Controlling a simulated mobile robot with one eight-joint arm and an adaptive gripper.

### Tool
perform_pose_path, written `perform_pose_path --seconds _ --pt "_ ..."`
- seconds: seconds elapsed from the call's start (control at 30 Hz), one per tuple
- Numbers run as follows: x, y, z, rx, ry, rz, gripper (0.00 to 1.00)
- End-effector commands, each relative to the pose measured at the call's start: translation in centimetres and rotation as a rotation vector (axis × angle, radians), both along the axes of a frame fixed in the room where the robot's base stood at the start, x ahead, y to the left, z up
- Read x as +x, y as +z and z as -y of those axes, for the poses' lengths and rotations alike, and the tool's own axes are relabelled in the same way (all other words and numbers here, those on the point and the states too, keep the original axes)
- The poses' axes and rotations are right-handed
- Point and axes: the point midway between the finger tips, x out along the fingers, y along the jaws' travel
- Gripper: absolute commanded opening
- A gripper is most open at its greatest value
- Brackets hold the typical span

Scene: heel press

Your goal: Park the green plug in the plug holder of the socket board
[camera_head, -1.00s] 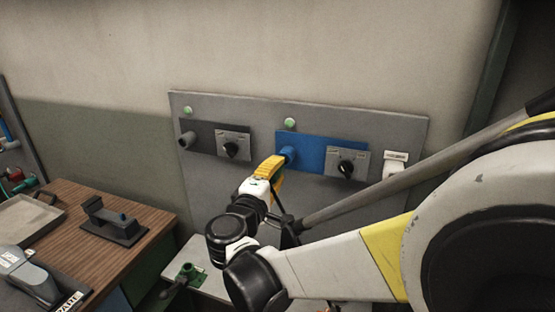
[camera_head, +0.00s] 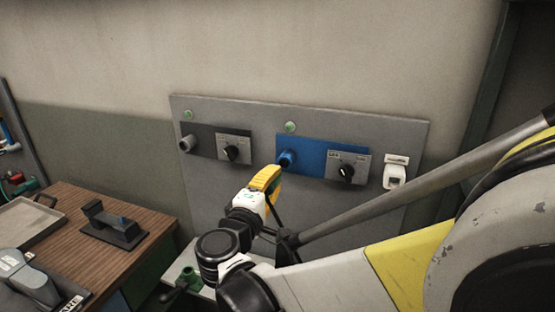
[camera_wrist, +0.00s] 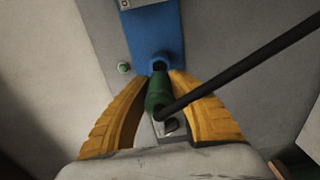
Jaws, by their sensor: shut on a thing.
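My gripper (camera_wrist: 157,108) is shut on the green plug (camera_wrist: 155,92), with a yellow finger on each side of it. A black cable runs from the plug to the upper right. The plug's front end points at the blue socket (camera_wrist: 160,60); its dark opening shows beyond the tip. In the head view my gripper (camera_head: 267,178) is just below and left of the blue socket (camera_head: 286,159), with a small gap. The plug is hidden there by the fingers. A white bracket (camera_head: 395,172), likely the plug holder, is empty at the right of the grey socket board (camera_head: 230,113).
A grey socket (camera_head: 187,143) and two black rotary switches (camera_head: 346,172) are on the board. A wooden table (camera_head: 70,215) at the left carries a tray and a dark block. My arm fills the lower right.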

Motion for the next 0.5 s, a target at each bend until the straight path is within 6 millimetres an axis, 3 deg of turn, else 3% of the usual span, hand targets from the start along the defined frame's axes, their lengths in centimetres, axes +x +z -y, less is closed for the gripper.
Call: perform_pose_path --seconds 0.5 --pt "-1.7 0.0 -0.7 0.0 0.001 0.0 0.0"
